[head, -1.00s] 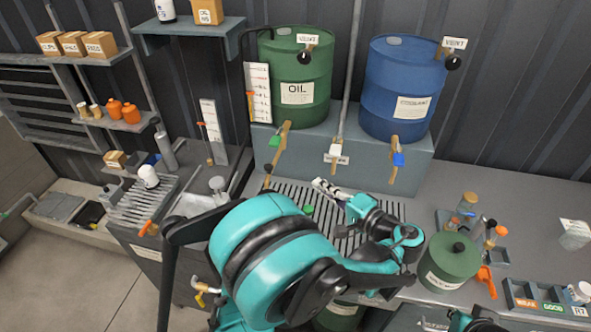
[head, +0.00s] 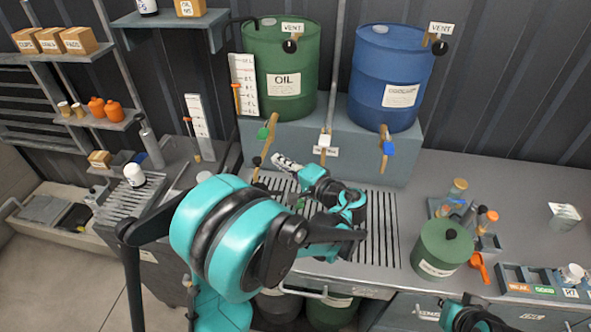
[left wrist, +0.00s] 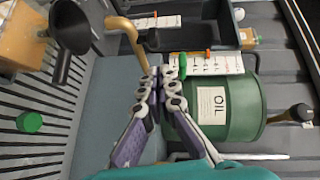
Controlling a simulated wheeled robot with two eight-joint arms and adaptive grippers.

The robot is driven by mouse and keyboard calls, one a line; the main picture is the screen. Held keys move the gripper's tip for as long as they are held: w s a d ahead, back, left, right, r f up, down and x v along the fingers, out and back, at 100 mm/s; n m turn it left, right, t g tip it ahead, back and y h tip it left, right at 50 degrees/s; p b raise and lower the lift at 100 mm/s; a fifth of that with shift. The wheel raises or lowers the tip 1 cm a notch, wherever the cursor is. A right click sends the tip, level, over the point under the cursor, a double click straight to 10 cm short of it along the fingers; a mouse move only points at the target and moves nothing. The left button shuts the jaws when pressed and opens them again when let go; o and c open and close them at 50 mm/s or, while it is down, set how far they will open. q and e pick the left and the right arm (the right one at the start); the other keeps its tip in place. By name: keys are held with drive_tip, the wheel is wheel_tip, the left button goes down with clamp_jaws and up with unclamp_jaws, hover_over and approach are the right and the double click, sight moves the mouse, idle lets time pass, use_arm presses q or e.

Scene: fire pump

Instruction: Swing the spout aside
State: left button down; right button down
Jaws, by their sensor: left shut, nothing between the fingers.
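My left gripper (head: 284,160) is just right of the spout above the slatted grate. In the left wrist view its fingertips (left wrist: 156,74) are together and empty, close beside the brass pipe; whether they touch it I cannot tell. My right gripper (head: 470,318) is at the bottom edge, mostly cut off.
A blue drum (head: 392,75) stands right of the oil drum, with its own tap (head: 385,150). A green canister (head: 443,245) and small bottles (head: 458,190) stand right of the grate (head: 380,225). A green cap (left wrist: 29,121) lies on the grate.

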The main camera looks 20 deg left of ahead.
sight(259, 162)
use_arm(q)
drive_tip(key=shift+s+a+f, duration=0.1)
drive_tip(key=shift+s+a, duration=0.2)
drive_tip(key=shift+a, duration=0.3)
drive_tip(key=shift+s+a+f, duration=0.1)
drive_tip(key=shift+s+a, duration=0.15)
drive_tip(key=shift+a, duration=0.35)
drive_tip(key=shift+s+a+m+t+h, duration=0.3)
drive_tip(key=shift+a+m+t, duration=0.1)
drive_tip(key=shift+a+t, duration=0.2)
drive_tip(key=shift+s+a+m+t+h, duration=0.2)
drive_tip(key=shift+s+a+m+t, duration=0.15)
drive_tip(key=shift+a+t, duration=0.2)
drive_tip(key=w+a+m+t+h+b, duration=0.1)
drive_tip(key=a+m+t+h+b, duration=0.15)
drive_tip(key=a, duration=1.25)
drive_tip(key=w+d+r+x, duration=0.1)
drive_tip(key=x, duration=0.7)
drive_tip(key=shift+w+a+m+t, duration=0.3)
drive_tip(key=shift+w+a+t, duration=0.05)
drive_tip(key=shift+t, duration=0.05)
drive_tip(key=shift+r, duration=0.15)
